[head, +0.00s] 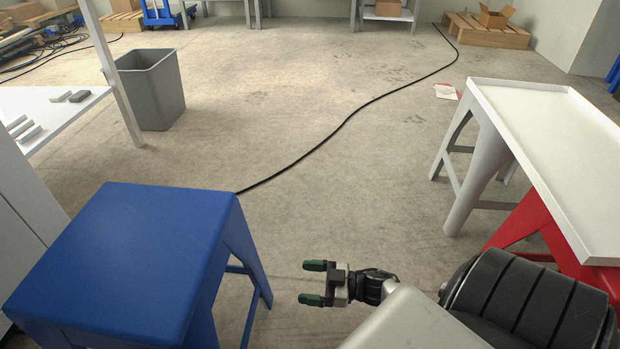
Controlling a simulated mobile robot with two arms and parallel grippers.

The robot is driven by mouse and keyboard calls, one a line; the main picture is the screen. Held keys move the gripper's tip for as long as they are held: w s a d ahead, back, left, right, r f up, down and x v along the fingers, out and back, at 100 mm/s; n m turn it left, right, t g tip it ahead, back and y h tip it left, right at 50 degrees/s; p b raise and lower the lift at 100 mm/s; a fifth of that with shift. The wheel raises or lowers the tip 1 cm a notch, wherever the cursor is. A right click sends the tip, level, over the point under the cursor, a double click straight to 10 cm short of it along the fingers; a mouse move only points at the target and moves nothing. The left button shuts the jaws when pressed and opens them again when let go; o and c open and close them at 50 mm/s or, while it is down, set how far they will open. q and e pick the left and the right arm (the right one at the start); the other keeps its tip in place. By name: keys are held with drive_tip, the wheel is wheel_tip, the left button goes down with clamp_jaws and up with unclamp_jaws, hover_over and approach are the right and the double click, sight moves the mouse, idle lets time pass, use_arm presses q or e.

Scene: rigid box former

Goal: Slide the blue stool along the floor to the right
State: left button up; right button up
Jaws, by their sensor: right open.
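The blue stool (135,262) stands upright on the floor at the lower left of the head view, its flat seat and right-hand legs showing. Its lower left part is cut off by the frame edge. My right gripper (316,284) is to the right of the stool, apart from it, with a strip of bare floor between in the picture. Its two green-tipped fingers are spread, point left toward the stool and hold nothing. My left gripper is not in view.
A white-topped table (555,150) and a red stool (528,226) stand at the right. A black cable (345,122) crosses the floor behind the blue stool. A grey bin (152,90) stands at the left, near a white shelf (45,107). The middle floor is otherwise open.

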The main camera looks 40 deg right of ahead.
sight(261, 277)
drive_tip(key=shift+a, duration=0.1)
drive_tip(key=b+x, duration=0.5)
drive_tip(key=x, duration=0.4)
drive_tip(key=shift+w+a+f, duration=0.15)
drive_tip(key=shift+w+a, duration=0.05)
drive_tip(key=shift+w, duration=0.1)
drive_tip(key=shift+w+a, duration=0.35)
drive_tip(key=shift+w, duration=0.05)
clamp_jaws()
